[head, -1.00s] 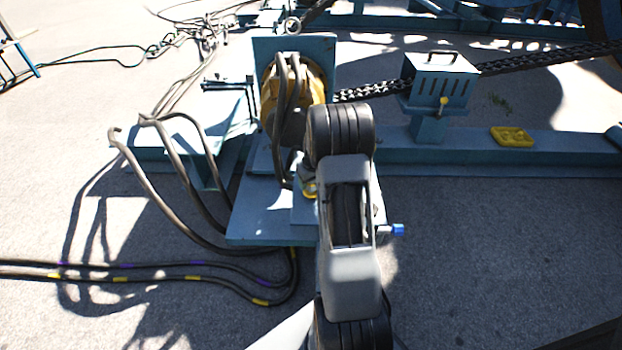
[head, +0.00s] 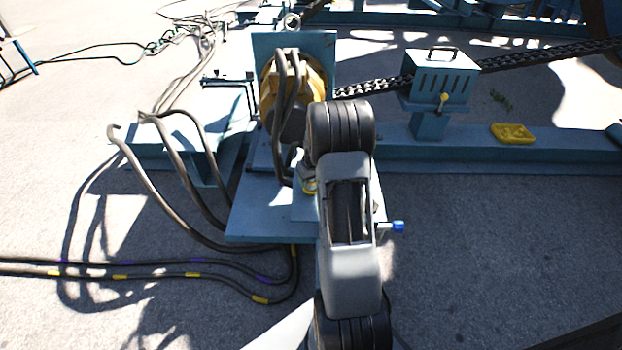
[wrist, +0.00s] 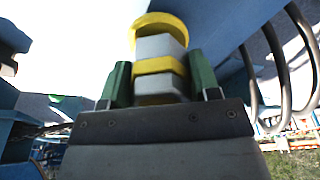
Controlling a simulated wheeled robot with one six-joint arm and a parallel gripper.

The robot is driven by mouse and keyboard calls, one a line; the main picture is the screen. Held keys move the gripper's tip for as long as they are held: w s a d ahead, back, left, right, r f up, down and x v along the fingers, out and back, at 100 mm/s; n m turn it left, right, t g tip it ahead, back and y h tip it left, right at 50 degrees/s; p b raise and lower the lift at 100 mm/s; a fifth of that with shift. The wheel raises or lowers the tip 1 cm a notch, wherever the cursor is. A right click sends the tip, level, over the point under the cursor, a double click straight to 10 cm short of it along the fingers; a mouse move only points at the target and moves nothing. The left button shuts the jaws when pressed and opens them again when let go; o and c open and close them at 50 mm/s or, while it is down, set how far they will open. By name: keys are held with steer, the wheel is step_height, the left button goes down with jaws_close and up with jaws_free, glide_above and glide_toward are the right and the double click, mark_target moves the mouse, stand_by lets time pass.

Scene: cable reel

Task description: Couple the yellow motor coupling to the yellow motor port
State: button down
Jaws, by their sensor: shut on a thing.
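The yellow motor coupling (wrist: 158,66), a grey hexagonal body with yellow bands, is between the two green fingers of my gripper (wrist: 160,82) in the wrist view. My gripper is shut on it. A wider yellow ring (wrist: 160,22) shows at its far end; I cannot tell whether it belongs to the coupling or to the port. My arm hides the fingers there. I cannot make out the yellow motor port for certain.
A blue upright plate (head: 325,75) with a yellow round motor (head: 313,85) and hanging dark hoses (head: 279,125) stands just beyond. A blue slotted box (head: 440,78) is to the right. Cables (head: 215,266) with yellow and purple bands lie on the ground at left.

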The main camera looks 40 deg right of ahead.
steer(key=shift+f, duration=0.25)
steer(key=shift+c, duration=1.3)
jaws_free()
step_height(320, 180, up, 14)
steer(key=s+p, duration=0.2)
steer(key=p, duration=0.1)
steer(key=shift+s+a+f+p, duration=0.2)
steer(key=shift+s+p, duration=0.15)
